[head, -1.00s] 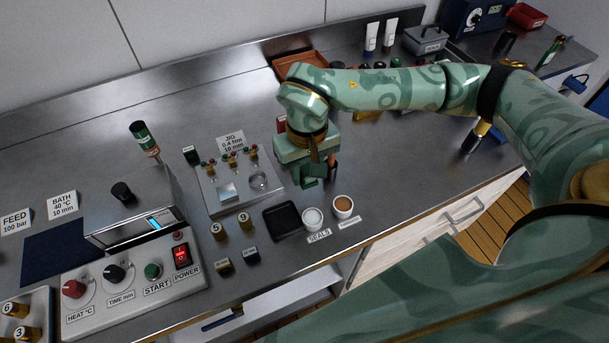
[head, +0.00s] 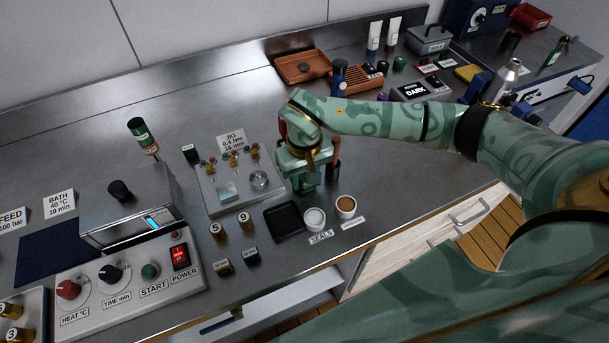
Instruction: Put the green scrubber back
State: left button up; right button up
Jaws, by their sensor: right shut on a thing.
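My right gripper (head: 304,187) points down near the front of the bench, just right of the jig plate (head: 222,196) and behind the black tray. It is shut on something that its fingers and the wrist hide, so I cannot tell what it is. A green cylinder with a white band (head: 143,138) stands tilted behind the bath box at left, apart from my gripper. A small green round piece (head: 400,63) stands at the back right. I cannot tell which, if either, is the green scrubber. My left gripper is not in view.
A black tray (head: 283,221) and two seal cups (head: 314,219) stand close in front of my right gripper. An upright brown-handled thing (head: 334,152) is just right of it. A control box (head: 133,285) fills the left front. Bare steel lies behind the jig.

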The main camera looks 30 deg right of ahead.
aim_at(305, 176)
jog(key=o, duration=0.9)
jog(key=shift+f, duration=0.1)
notch_tip(305, 176, up, 12)
jog(key=shift+r+p, duration=0.2)
jog(key=shift+p, duration=0.75)
